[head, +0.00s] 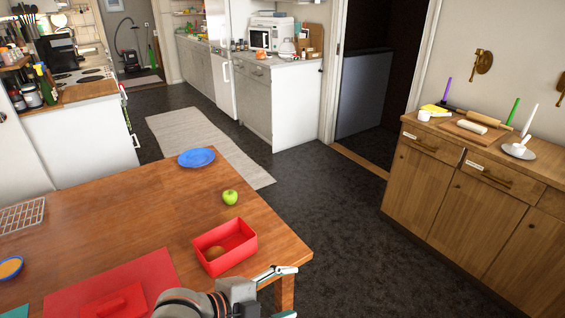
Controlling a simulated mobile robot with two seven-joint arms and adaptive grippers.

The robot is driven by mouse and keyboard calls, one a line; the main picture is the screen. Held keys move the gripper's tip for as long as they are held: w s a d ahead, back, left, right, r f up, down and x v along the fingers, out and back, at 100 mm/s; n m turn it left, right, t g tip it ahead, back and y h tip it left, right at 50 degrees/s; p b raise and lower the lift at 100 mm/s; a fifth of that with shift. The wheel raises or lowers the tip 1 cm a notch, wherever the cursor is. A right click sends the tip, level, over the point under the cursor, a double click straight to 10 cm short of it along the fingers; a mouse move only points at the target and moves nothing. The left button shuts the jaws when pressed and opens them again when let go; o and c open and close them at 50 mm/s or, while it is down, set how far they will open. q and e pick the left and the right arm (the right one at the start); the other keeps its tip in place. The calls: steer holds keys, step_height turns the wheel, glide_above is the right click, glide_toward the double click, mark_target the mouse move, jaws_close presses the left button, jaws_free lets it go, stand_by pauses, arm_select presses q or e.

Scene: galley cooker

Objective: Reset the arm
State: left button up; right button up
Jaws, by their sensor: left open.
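My left gripper (277,273) is in the head view at the bottom, near the front right edge of the wooden table (120,218). It is open and nothing shows between its fingers. Part of my left arm shows below the box, at the picture's bottom edge. My right gripper is not in view.
On the table are a green apple (230,197), a blue plate (196,157), a red mat (65,293) and a wire rack (22,215). A wooden sideboard (480,205) stands at right. Dark floor (335,220) between them is clear.

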arm_select(q)
steer(key=s+a+f+n+t+y, duration=0.2)
steer(key=s+a+f+n, duration=0.3)
steer(key=a+f+n, duration=0.4)
steer(key=s+a+f+n+t+y, duration=0.2)
steer(key=s+a+f+n+y, duration=0.3)
steer(key=a+f+n, duration=0.4)
steer(key=a+f, duration=0.1)
steer(key=a, duration=0.2)
steer(key=shift+s, duration=0.35)
